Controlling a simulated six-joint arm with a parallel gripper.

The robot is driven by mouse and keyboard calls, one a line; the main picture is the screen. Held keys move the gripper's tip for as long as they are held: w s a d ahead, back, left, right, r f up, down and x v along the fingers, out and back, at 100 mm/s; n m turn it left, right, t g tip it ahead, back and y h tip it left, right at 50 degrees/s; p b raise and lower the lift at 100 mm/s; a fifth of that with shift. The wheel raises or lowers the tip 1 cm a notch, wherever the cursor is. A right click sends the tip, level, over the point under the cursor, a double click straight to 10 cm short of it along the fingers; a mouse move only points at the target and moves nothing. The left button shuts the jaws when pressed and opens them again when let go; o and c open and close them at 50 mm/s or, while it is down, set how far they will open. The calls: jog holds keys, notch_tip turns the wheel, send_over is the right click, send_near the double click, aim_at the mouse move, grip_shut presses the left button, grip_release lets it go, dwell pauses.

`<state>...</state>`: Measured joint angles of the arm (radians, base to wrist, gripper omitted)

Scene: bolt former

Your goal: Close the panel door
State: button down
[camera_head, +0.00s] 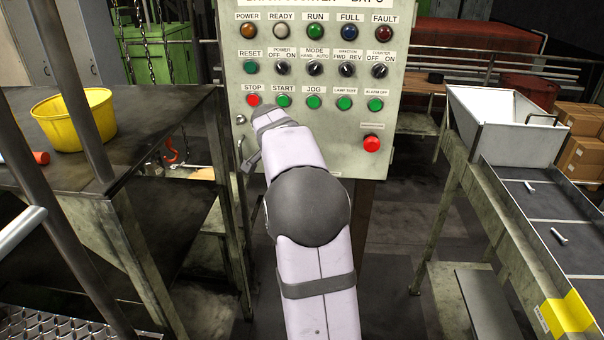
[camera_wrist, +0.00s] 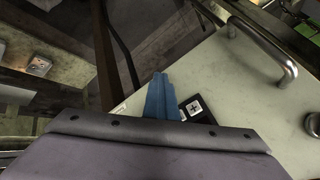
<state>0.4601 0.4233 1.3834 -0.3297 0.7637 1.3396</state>
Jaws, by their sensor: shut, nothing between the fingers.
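The control panel (camera_head: 318,70) stands upright in the head view, a pale greenish face with lamps, switches and buttons. My arm covers its lower middle and hides my gripper there. In the wrist view, my gripper (camera_wrist: 159,97) shows as blue fingers close together, shut and empty, in front of a pale panel surface (camera_wrist: 245,105). I cannot tell whether they touch it. A metal bar handle (camera_wrist: 263,50) is on that surface, right of the fingers. I cannot tell which panel face this is, or how far the door stands open.
A dark workbench (camera_head: 150,125) with a yellow bucket (camera_head: 77,120) is at the left, with metal posts in front. A conveyor (camera_head: 545,205) with a white hopper (camera_head: 505,125) and loose bolts runs along the right. A red mushroom button (camera_head: 372,143) juts from the panel's lower right.

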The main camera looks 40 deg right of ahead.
jog(key=s+a+r+b, duration=0.3)
jog(key=a+r+b, duration=0.3)
jog(key=a+r, duration=0.2)
jog(key=shift+s+a, duration=0.25)
jog(key=shift+a, duration=0.15)
